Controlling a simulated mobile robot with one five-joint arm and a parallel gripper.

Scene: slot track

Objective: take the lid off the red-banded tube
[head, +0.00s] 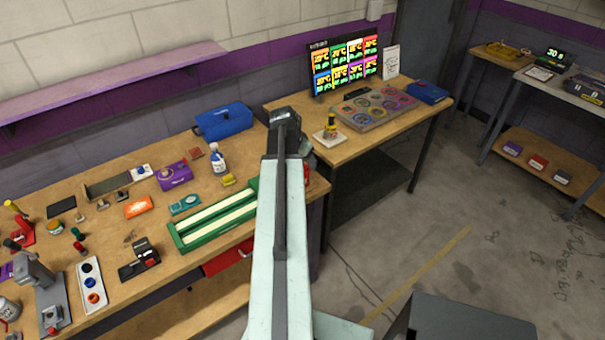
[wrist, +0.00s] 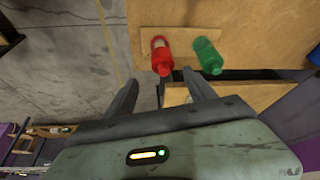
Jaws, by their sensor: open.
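In the wrist view a red container (wrist: 161,54) with a pale patch shows between and just beyond the fingertips of my gripper (wrist: 162,74). It may be the red-banded tube, but I cannot make out a separate band or lid on it. A green container (wrist: 207,56) stands to its right, outside the fingers. Both are on a light wooden board (wrist: 182,34). My gripper is open and nothing is held. I cannot tell whether a finger touches the red container. In the head view my arm hides this spot.
In the head view a green tray (head: 172,238) lies left of my arm on the long bench. A white bottle (head: 218,159) and a blue box (head: 223,121) stand behind it. A second table holds a grey panel (head: 348,119) and a yellow-topped stand (head: 330,126).

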